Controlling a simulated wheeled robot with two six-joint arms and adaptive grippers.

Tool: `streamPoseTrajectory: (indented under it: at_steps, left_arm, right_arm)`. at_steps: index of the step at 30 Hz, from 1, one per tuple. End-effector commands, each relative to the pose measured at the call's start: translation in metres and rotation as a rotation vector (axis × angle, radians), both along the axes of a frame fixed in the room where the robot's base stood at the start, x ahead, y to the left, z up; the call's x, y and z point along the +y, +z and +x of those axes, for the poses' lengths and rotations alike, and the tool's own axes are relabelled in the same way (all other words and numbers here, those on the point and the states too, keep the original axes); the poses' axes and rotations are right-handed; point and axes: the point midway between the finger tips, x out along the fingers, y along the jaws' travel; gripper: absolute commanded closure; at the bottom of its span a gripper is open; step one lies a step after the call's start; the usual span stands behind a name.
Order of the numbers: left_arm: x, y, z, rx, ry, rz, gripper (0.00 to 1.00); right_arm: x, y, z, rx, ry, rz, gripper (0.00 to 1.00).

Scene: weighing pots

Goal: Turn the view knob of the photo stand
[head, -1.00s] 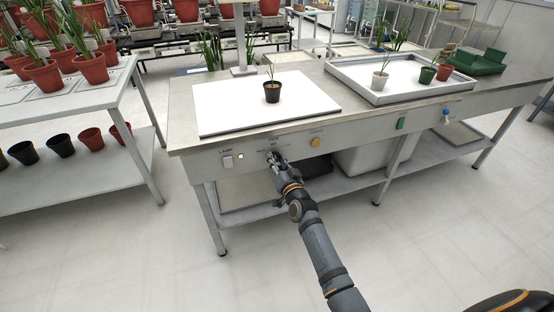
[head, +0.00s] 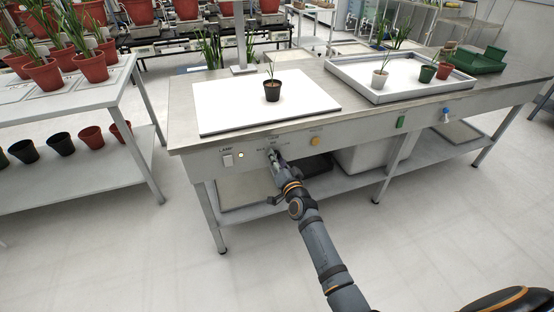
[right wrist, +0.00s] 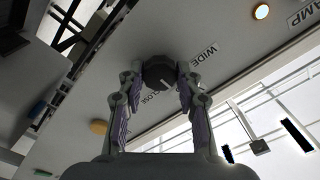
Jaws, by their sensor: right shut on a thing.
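The view knob (right wrist: 160,73) is a dark round knob with a pale mark, on the grey front panel of the photo stand. Labels reading WIDE and CLOSE show beside it in the right wrist view. My right gripper (right wrist: 158,84) is shut on the knob, one finger on each side. In the head view, my right gripper (head: 275,156) reaches the panel and mostly hides the knob. The white photo board (head: 262,107) lies on the bench top above, with a small potted plant in a black pot (head: 272,91) on it. My left gripper is not in view.
A lamp switch (head: 227,160) and a lit lamp (head: 241,155) are left of the knob. A yellow button (head: 316,141) is to its right, and a green switch (head: 401,122) farther right. A white-floored tray (head: 337,69) holds pots. The floor in front is clear.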

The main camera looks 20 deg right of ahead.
Motion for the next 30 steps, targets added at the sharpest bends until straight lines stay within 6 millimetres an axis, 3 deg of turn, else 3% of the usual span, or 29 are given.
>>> streamPoseTrajectory:
  at_steps: [1,2,7,17,20,30]
  left_arm:
    - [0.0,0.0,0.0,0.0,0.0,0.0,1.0]
    - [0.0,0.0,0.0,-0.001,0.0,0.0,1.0]
    - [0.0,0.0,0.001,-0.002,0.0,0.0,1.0]
    - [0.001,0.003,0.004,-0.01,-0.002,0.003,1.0]
    - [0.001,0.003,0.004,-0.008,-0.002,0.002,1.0]
    - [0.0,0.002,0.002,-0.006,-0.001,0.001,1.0]
  right_arm:
    - [0.0,-0.001,0.0,0.001,0.0,-0.001,0.97]
    - [0.0,-0.001,0.0,0.001,0.0,-0.001,0.64]
    - [0.0,-0.001,0.0,0.001,0.0,-0.001,0.43]
    - [0.0,-0.001,-0.004,0.001,0.001,-0.001,0.43]
    - [0.0,-0.002,-0.019,0.003,0.001,-0.002,0.43]
    - [-0.003,-0.001,-0.097,0.003,0.0,-0.001,0.43]
